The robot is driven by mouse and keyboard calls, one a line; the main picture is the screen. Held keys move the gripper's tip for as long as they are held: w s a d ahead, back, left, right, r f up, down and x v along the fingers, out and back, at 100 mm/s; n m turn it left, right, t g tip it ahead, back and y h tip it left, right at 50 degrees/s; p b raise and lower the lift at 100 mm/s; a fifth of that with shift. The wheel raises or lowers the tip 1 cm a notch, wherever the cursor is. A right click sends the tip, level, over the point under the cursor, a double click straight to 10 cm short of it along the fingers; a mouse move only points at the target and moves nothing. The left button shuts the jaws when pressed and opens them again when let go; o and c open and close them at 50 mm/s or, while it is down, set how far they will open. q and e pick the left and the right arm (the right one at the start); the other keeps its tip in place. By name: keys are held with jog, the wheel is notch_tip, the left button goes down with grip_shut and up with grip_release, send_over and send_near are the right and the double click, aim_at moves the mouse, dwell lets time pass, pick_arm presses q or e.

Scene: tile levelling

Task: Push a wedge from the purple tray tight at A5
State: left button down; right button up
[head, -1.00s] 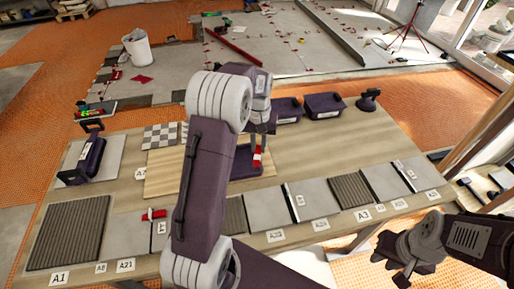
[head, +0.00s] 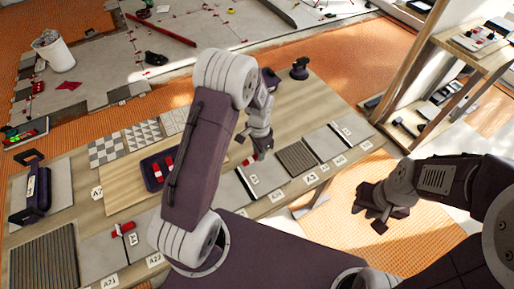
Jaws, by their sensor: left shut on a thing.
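The purple tray (head: 148,178) lies on the wooden board, partly behind my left arm, with red wedges (head: 156,168) in it. My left gripper (head: 259,155) is shut on a red wedge (head: 249,160), low over the row of tiles near the front edge. Its fingertips are small and partly hidden, so I cannot tell whether the wedge touches a tile. I cannot make out a card reading A5; the A3 card (head: 311,178) stands right of the gripper. My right gripper (head: 374,212) hangs off the bench at the right, empty; its finger gap is unclear.
A red wedge (head: 126,228) sits at a joint between tiles at the left. Checkered tiles (head: 105,150) and a dark suction cup (head: 300,68) lie towards the back. A shelf (head: 430,95) stands at the right.

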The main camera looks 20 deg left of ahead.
aim_at(250, 161)
pick_arm(q)
jog(key=shift+f+b, duration=2.45)
jog(key=shift+f, duration=0.45)
jog(key=shift+a, duration=0.1)
jog(key=shift+s+a+p, duration=0.35)
jog(key=shift+s+a, duration=0.3)
jog(key=shift+s, duration=0.15)
jog(key=shift+s+a, duration=0.5)
jog(key=shift+s, duration=0.1)
jog(key=c, duration=1.2)
grip_release()
jog(key=shift+c, duration=0.2)
